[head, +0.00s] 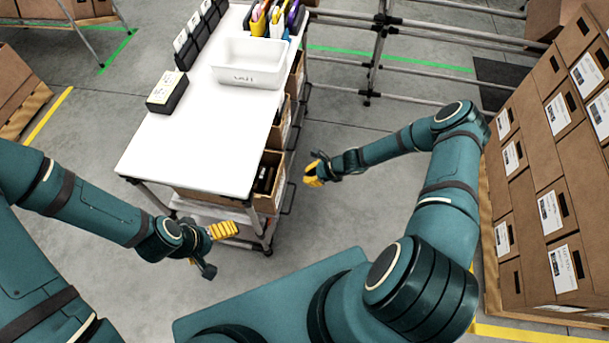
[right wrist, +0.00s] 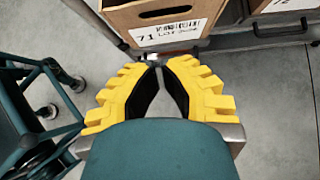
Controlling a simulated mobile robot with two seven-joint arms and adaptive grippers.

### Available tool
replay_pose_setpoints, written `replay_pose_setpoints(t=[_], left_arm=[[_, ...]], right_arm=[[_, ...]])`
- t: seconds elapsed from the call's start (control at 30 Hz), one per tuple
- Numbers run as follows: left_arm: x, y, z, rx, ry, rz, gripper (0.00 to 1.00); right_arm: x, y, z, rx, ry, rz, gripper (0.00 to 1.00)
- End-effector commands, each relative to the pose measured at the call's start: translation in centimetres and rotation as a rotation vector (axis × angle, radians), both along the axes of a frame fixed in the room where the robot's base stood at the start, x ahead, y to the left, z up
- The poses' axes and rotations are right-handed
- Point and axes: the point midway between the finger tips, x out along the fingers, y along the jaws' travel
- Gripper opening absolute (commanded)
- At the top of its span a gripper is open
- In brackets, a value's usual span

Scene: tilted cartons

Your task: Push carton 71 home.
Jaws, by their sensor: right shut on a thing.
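Carton 71 (right wrist: 165,22) is a brown open box with a white label marked 71, at the top of the right wrist view. In the head view it (head: 267,184) is at the near end of the cart's right side, with dark things inside. My right gripper (head: 309,179) is just right of it, seemingly with a gap. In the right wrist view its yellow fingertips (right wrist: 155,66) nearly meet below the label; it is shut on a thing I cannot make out. My left gripper (head: 222,230) is at the cart's near end; its jaw opening is unclear.
The white-topped cart (head: 190,140) carries a white bin (head: 247,65) and black boxes (head: 167,92). Carton 72 (right wrist: 285,6) is right of carton 71. Stacked cartons (head: 545,170) stand at the right.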

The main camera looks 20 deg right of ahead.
Motion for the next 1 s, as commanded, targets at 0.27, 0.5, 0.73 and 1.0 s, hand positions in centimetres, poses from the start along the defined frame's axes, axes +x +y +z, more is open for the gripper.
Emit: replay_pose_setpoints(t=[0.27, 0.5, 0.73, 1.0], left_arm=[[0.2, 0.0, -1.5, 0.001, -0.005, 0.001, 1.0], [0.4, 0.1, -2.2, 0.002, -0.01, 0.002, 1.0], [0.4, 0.1, -2.4, 0.003, -0.011, 0.002, 1.0], [0.5, 0.1, -2.4, 0.003, -0.012, 0.002, 1.0]], right_arm=[[2.2, 3.5, -4.3, 0.002, 0.002, 0.001, 0.0], [4.1, 6.2, -5.4, -0.001, 0.001, 0.003, 0.0], [5.1, 7.6, -5.3, 0.0, 0.002, 0.0, 0.0], [5.2, 7.7, -5.2, 0.0, 0.002, 0.0, 0.0]])
